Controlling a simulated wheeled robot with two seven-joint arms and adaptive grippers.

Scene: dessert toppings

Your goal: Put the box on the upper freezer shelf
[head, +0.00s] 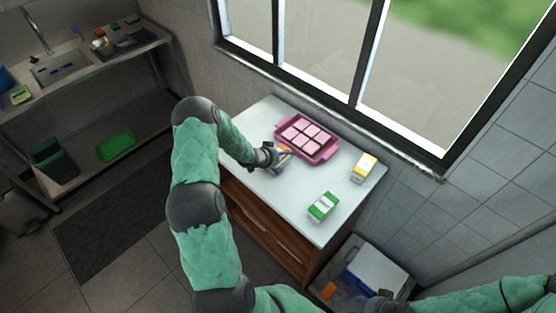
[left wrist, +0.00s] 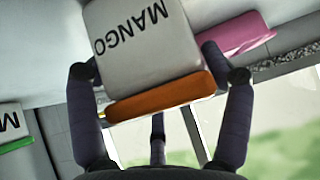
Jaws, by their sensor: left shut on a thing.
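My left gripper (head: 278,158) is over the white table, shut on a white box with an orange band (head: 284,149). In the left wrist view the box (left wrist: 140,45) reads "MANGO" and sits between the two dark fingers (left wrist: 160,92). In the head view the gripper mostly hides it. Whether it touches the table I cannot tell. My right gripper (head: 378,304) shows only as a dark part at the bottom edge; its fingers cannot be made out. No upper freezer shelf can be made out.
A pink tray (head: 325,156) with pink squares lies just right of the held box. A green-and-white box (head: 323,206) and a yellow-and-white box (head: 364,167) stand on the white table (head: 285,200).

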